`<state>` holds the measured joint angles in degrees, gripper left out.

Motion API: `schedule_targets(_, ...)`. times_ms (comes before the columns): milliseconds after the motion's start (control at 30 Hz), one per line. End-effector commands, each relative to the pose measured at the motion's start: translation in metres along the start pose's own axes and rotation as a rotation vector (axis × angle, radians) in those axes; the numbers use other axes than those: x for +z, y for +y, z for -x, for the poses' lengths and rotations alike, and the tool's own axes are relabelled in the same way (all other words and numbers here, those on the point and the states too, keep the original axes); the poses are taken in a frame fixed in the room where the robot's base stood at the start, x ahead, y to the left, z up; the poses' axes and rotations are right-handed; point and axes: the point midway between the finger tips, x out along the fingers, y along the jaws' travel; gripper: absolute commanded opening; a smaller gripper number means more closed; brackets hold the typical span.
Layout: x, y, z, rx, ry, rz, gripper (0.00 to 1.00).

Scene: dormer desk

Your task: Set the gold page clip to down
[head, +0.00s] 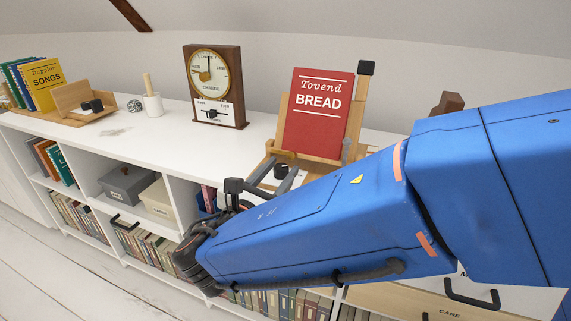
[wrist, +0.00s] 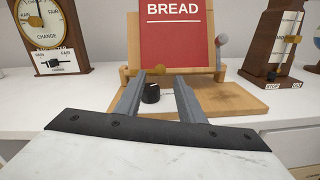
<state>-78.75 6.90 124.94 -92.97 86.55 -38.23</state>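A red book titled "Tovend BREAD" (head: 318,108) stands on a wooden book stand (head: 356,112); it also shows in the wrist view (wrist: 172,40). A small gold piece (wrist: 160,69), probably the gold page clip, is at the book's lower edge by the stand's ledge. Whether it is up or down is hard to tell. A silver-grey clip or lever (wrist: 221,42) is at the right of the ledge. A black knob (wrist: 151,93) is on the stand's base. My gripper (wrist: 163,76) is open and empty before the stand, its fingers either side of the knob in the picture.
A wooden barometer (head: 213,85) with a small slider panel stands left of the stand. A wooden metronome-like device (wrist: 283,40) stands to the right. Farther left are a white cup (head: 153,105) and books (head: 42,84). The white top (head: 160,143) between is mostly clear.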

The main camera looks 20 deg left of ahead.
Motion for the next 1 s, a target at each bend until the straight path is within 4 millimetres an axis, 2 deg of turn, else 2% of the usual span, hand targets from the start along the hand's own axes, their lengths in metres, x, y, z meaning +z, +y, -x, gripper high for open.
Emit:
schedule_targets(100, 0.000, 0.001, 0.021, 0.003, 0.000, 0.000, 0.36)
schedule_targets(600, -0.001, 0.001, 0.102, 0.002, 0.001, 0.000, 0.36)
schedule_targets(800, -0.001, 0.000, 0.123, 0.001, 0.001, 0.000, 0.36)
schedule_targets(1000, 0.000, 0.000, 0.130, -0.001, 0.000, 0.000, 0.36)
